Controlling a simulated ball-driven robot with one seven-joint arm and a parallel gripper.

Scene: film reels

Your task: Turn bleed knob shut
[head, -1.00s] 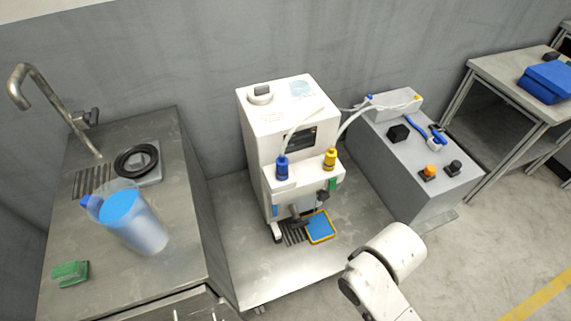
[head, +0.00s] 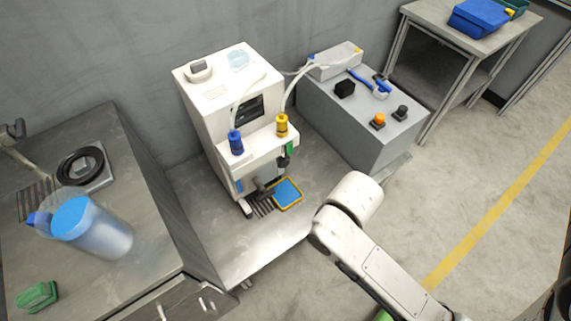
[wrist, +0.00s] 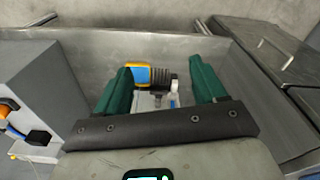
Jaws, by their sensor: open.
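A white machine (head: 225,105) stands on a low metal bench, with a blue fitting (head: 236,142) and a yellow fitting (head: 282,125) on its front ledge. Small dark knob-like parts (head: 263,191) sit low on its front; I cannot tell for sure which is the bleed knob, nor how far it is turned. My gripper (wrist: 160,66) shows in the wrist view, its two green fingers spread wide with nothing held. Beyond the fingers, small grey and white-blue parts (wrist: 172,92) show, apart from them. The head view shows my white arm right of the machine, but not clearly the fingers.
A blue tray with a yellow rim (head: 288,194) lies before the machine, also in the wrist view (wrist: 140,74). A grey box (head: 365,118) with buttons stands at right. A metal counter (head: 150,215) with a blue-lidded jug (head: 95,230) is at left. Floor at right is clear.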

